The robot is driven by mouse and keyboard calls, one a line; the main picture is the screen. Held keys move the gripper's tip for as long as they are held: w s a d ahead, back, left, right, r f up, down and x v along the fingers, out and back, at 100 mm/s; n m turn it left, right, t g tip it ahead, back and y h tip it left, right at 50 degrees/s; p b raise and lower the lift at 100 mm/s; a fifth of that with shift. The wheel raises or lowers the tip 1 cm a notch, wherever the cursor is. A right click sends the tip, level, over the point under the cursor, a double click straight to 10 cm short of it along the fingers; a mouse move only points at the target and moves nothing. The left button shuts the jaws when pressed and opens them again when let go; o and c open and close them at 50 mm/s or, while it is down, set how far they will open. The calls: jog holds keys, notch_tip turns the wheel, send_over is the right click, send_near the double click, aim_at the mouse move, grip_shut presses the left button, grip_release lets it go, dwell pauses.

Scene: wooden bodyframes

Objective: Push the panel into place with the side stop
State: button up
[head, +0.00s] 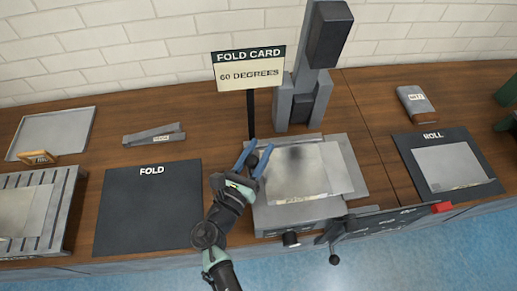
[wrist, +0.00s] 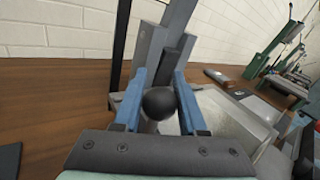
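A pale flat panel (head: 297,172) lies on the grey bed of a machine (head: 345,165) at the middle of the bench. A black ball knob (head: 253,160) stands at the left side of that bed. I cannot tell whether it belongs to the side stop. My gripper (head: 261,148) is at this left edge with its blue fingers apart, one on each side of the knob. In the wrist view the knob (wrist: 159,103) sits between the fingers (wrist: 160,85); I cannot tell whether they touch it. The panel is partly hidden there behind the right finger.
A tall grey column (head: 318,60) rises behind the bed. The fold card sign (head: 249,74) stands behind my gripper on a black post. A dark lever (head: 385,220) with a red end juts along the front right. The dark FOLD mat (head: 148,210) to the left is empty.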

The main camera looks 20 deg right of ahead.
grip_shut()
dwell(0.9)
